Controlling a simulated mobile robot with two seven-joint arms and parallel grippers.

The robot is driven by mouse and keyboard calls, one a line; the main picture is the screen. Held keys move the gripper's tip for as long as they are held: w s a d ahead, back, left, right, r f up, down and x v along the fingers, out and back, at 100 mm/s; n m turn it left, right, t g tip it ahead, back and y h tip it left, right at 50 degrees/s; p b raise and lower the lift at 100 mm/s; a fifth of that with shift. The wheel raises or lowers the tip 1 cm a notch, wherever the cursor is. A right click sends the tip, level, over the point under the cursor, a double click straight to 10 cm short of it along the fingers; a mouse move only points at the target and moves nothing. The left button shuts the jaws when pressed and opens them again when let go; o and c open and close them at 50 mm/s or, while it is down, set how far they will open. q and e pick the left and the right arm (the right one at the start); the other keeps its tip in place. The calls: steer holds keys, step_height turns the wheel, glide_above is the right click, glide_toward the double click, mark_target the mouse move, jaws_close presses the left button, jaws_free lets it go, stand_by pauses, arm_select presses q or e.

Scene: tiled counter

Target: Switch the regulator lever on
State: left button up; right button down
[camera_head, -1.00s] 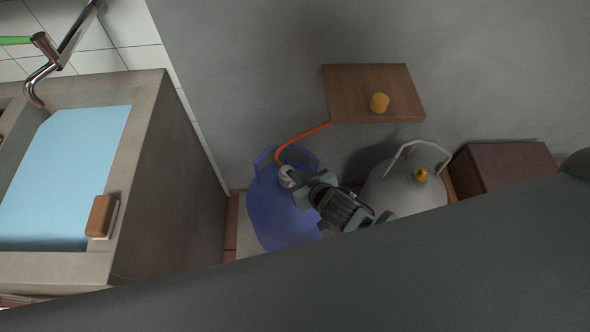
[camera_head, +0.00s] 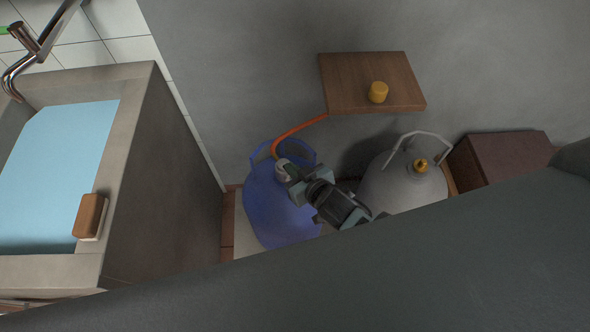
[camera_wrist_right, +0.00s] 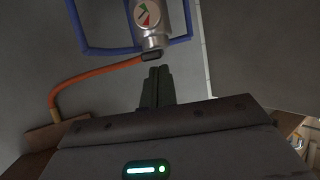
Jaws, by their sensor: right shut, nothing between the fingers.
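The silver regulator (camera_head: 282,166) sits on top of the blue gas cylinder (camera_head: 265,205) in the head view. In the right wrist view the regulator (camera_wrist_right: 146,38) carries a round red, white and green dial (camera_wrist_right: 146,14). A small dark piece (camera_wrist_right: 152,57) is at its near end, where the orange hose meets it; I cannot tell whether this is the lever. My right gripper (camera_head: 294,175) is beside the regulator on its right in the head view. Its fingers (camera_wrist_right: 157,86) are together and empty, just short of the dark piece. My left gripper is out of view.
The orange hose (camera_head: 297,132) runs up to a wooden shelf (camera_head: 350,75) with a yellow cylinder (camera_head: 378,92). A grey gas cylinder (camera_head: 400,188) stands right, beside a dark brown box (camera_head: 505,158). A sink counter (camera_head: 150,150) is left. My arm crosses the foreground.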

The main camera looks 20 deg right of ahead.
step_height(320, 180, up, 5)
steer(key=p, duration=0.3)
steer(key=shift+p, duration=0.35)
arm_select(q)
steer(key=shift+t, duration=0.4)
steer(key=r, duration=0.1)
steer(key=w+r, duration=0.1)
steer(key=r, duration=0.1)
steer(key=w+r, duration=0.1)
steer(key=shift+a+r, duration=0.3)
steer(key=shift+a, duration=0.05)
arm_select(e)
steer(key=f+v, duration=0.1)
steer(key=v, duration=0.8)
steer(key=shift+s+f, duration=0.25)
steer(key=shift+s, duration=0.2)
steer(key=shift+d, duration=0.15)
